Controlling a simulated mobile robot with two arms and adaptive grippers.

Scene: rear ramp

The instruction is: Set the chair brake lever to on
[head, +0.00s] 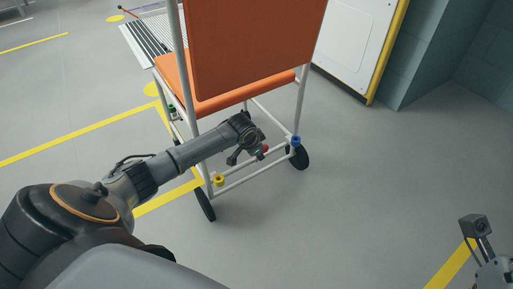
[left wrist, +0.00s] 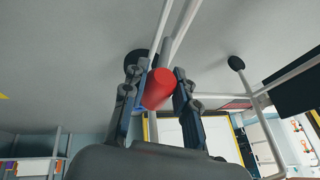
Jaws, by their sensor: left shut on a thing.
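The orange chair (head: 252,45) with a white tube frame stands on wheels in the middle of the head view, its back toward me. The brake lever's red grip (head: 265,148) shows low at the rear of the frame. My left gripper (head: 257,151) is beside the rear crossbar there. In the left wrist view the red grip (left wrist: 157,90) sits between the two fingers of my left gripper (left wrist: 160,82), which is shut on it. The lever's lower part is mostly hidden.
A yellow collar (head: 219,180) and a blue collar (head: 296,141) sit on the rear legs above dark wheels. A ramp (head: 146,42) lies beyond the chair. A white panel (head: 352,38) with yellow edging stands at the upper right. Floor at right is clear.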

